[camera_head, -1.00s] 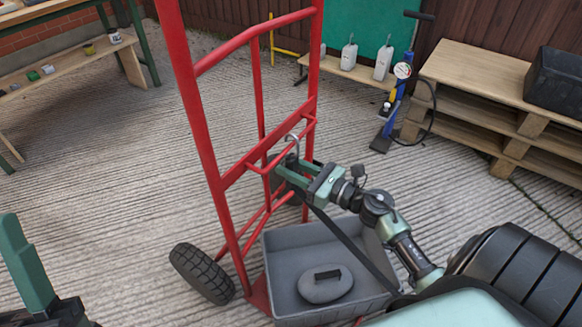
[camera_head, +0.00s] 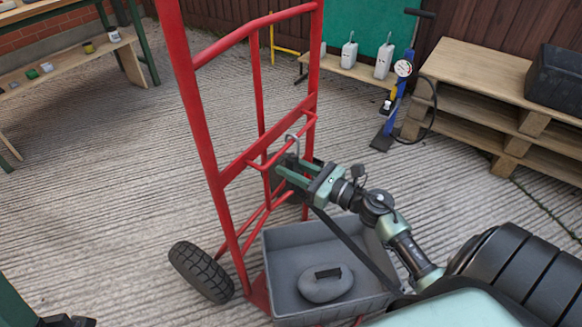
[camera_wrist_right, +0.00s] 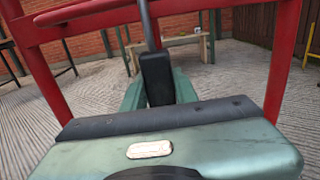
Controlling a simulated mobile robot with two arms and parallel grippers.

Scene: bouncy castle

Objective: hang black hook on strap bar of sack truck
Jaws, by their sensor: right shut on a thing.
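The red sack truck (camera_head: 203,120) stands upright in the middle of the head view. Its strap bar (camera_head: 268,161) is a thin red rail in front of the cross member. My right gripper (camera_head: 300,175) is shut on the dark block of the black hook (camera_wrist_right: 157,78). The curved top of the hook (camera_head: 292,139) shows at the strap bar in the head view; I cannot tell whether it bears on the bar. A black strap (camera_head: 352,240) runs down from the gripper area. Only a bit of my left gripper (camera_head: 62,321) shows at the lower left.
A grey crate (camera_head: 285,240) with a grey rounded weight (camera_head: 326,285) sits low at the truck's front. A blue pump (camera_head: 394,110) and pallet stack (camera_head: 470,75) stand right. A wooden bench (camera_head: 70,65) is at back left. The ground left of the truck is clear.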

